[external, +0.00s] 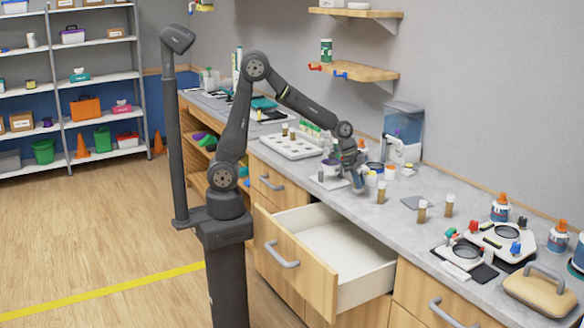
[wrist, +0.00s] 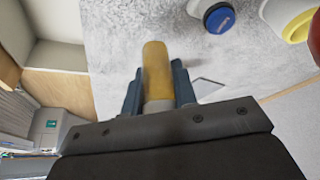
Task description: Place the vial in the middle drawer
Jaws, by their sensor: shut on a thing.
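The vial (wrist: 155,68) is amber and stands out between my two fingers in the wrist view. My gripper (wrist: 158,84) is shut on it, with one finger on each side. In the external view my gripper (external: 361,183) is low over the counter, behind the open drawer; the held vial cannot be clearly picked out there, nor whether it touches the counter. The middle drawer (external: 323,284) is pulled open, with a white interior that looks empty. Its edge also shows at the left of the wrist view (wrist: 58,90).
Other amber vials (external: 421,212) stand on the counter (external: 395,222) to the right of my gripper. A white rack (external: 291,146) lies to the left. A clear dispenser (external: 403,125) and small jars stand behind. Round devices (external: 500,240) and bottles fill the right end.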

